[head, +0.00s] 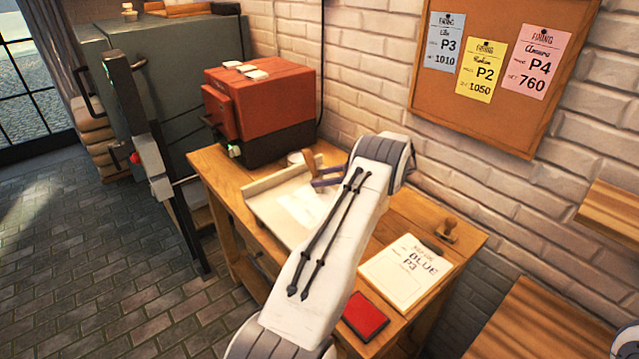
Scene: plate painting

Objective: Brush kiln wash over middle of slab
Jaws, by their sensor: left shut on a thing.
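A pale flat slab (264,207) with a raised edge lies on the wooden table. A whiter patch (301,206) shows near its middle, partly hidden behind my arm. My left gripper (322,183) is over the far part of the slab, shut on a brush with a brown handle (310,160) that sticks up. The brush's bristles are hidden, so I cannot tell whether they touch the slab. A small pale pot (295,158) stands just behind the brush. My right gripper is not in view.
A red kiln (262,100) stands at the table's far end. A paper card (406,270), a wooden stamp (447,231) and a red pad (365,316) lie on the table (222,180) to the near right. A large grey kiln (190,65) stands at left. A brick wall runs behind.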

